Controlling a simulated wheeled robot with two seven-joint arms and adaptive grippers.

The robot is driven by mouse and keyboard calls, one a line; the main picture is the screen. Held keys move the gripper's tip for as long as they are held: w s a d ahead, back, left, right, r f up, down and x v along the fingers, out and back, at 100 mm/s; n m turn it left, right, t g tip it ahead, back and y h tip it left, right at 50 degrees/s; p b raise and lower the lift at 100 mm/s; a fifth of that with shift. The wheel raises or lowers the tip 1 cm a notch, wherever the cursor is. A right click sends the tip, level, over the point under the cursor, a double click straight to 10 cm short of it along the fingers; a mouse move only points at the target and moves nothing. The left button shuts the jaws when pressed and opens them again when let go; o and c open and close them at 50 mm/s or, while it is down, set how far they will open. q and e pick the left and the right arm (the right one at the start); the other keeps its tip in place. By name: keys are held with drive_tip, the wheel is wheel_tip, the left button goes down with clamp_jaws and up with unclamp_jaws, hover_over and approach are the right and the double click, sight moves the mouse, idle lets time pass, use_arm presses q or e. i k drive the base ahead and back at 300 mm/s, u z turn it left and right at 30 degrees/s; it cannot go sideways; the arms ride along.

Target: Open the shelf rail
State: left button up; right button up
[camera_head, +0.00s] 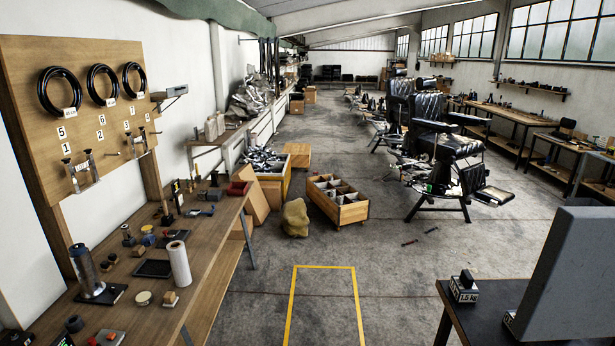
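I cannot make out for certain which part is the shelf rail. A wooden wall board (32,85) at the left carries black hose rings (60,91), number labels and two small metal fittings, one near label 1 (84,174) and one farther along (137,143). A long shelf (532,87) runs along the right wall under the windows. Neither of my grippers is in view.
A workbench (128,316) with a paper roll (179,264) and tools runs along the left. A dark table (465,318) bears a grey panel (575,275) at the lower right. A wooden crate (353,212) and barber chair (455,150) stand beyond yellow-marked clear floor.

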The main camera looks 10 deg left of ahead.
sight(172, 91)
drive_tip(key=i, duration=1.9)
